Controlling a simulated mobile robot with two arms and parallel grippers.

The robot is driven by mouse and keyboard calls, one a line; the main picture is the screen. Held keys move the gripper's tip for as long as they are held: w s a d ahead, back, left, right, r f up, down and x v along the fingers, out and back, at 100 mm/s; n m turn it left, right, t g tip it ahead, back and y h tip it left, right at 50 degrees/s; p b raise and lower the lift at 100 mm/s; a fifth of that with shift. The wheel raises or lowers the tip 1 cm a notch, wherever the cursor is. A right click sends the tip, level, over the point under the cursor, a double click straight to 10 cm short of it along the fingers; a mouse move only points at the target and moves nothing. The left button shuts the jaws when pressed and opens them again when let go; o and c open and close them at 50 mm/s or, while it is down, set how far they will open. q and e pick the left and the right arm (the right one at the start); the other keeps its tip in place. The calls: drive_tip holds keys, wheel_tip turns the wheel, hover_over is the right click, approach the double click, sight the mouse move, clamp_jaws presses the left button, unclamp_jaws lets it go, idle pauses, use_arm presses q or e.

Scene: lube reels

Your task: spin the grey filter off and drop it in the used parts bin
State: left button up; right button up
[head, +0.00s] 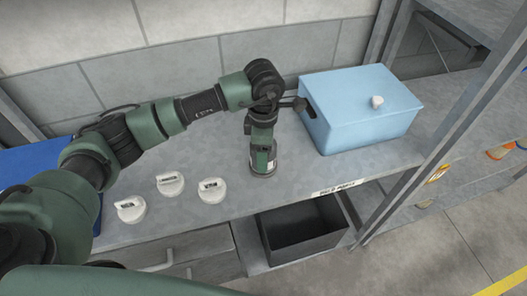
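My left arm comes in from the left and bends down over the bench, with its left gripper (263,165) pointing at the bench top. The fingers are hidden by the wrist, so I cannot tell whether they are open or shut, or on anything. I cannot make out a grey filter; any at the gripper tip would be hidden. An open, dark grey bin (262,238) sits below the bench front, lower right of the gripper. It looks empty, and I cannot read its label for certain. My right gripper is not in view.
Several pale round parts with dark labels, such as one (133,210), stand on the bench (215,225) left of the gripper. A light blue box (362,132) with a small white knob stands at right. A metal rack post (437,150) rises beyond it.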

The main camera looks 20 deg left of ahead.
use_arm(q)
drive_tip(key=n, duration=0.4)
drive_tip(key=shift+f+n, duration=0.1)
drive_tip(key=shift+n, duration=0.2)
drive_tip(key=shift+n, duration=1.2)
drive_tip(key=shift+w+r, duration=0.1)
drive_tip(key=shift+r, duration=0.1)
drive_tip(key=shift+r+p, duration=1.55)
drive_tip(key=shift+r, duration=1.6)
